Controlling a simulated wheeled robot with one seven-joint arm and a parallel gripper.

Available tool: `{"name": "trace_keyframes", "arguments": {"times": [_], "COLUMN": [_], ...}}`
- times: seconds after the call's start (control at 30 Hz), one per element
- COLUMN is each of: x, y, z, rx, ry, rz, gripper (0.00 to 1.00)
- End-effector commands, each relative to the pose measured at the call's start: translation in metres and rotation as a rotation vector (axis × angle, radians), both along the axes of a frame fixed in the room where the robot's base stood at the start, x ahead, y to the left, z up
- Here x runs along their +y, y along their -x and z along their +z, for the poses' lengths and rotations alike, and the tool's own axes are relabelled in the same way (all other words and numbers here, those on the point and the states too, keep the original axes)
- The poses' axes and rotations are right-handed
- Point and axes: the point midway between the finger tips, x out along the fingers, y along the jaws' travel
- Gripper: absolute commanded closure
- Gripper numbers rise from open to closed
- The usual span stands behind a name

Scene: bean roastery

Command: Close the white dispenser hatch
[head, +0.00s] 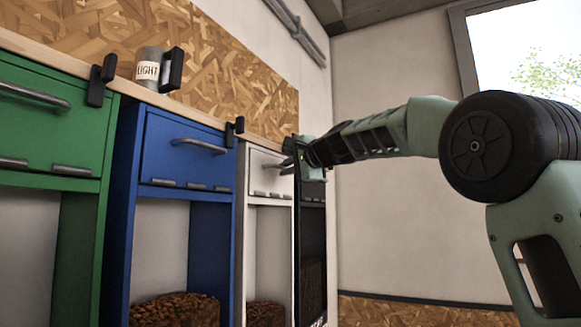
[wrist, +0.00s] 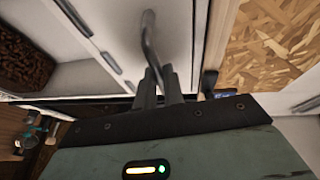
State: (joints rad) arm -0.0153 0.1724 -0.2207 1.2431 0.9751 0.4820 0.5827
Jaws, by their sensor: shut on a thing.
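The white dispenser's hatch (head: 265,181) is in the upper part of the white unit, right of the blue one in the head view. The hatch looks near upright; I cannot tell whether it is fully flush. Its grey bar handle (wrist: 150,40) shows clearly in the wrist view, standing out from the white panel (wrist: 118,38). My gripper (wrist: 161,84) is shut on one end of this handle, one finger on each side. In the head view my gripper (head: 291,160) reaches the handle from the right and partly hides it.
A blue dispenser (head: 126,190) and a green one (head: 85,215) stand to the left. A mug labelled LIGHT (head: 148,68) stands on the wooden counter (head: 122,86). Beans (head: 265,314) lie in the white unit's lower bay. A black unit (head: 312,240) stands close on the right.

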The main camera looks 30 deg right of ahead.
Motion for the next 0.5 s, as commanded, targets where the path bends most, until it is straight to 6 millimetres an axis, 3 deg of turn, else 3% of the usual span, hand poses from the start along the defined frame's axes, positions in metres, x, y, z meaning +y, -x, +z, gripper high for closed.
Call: {"name": "trace_keyframes", "arguments": {"times": [0.03,0.47,0.5], "x": [0.0044,0.0071,0.007], "y": [0.0035,0.004,0.0041], "z": [0.0195,0.0217,0.022], "rx": [-0.035,-0.038,-0.039], "ry": [-0.007,-0.009,-0.009], "rz": [0.001,0.005,0.004], "gripper": [1.0,1.0,0.81]}}
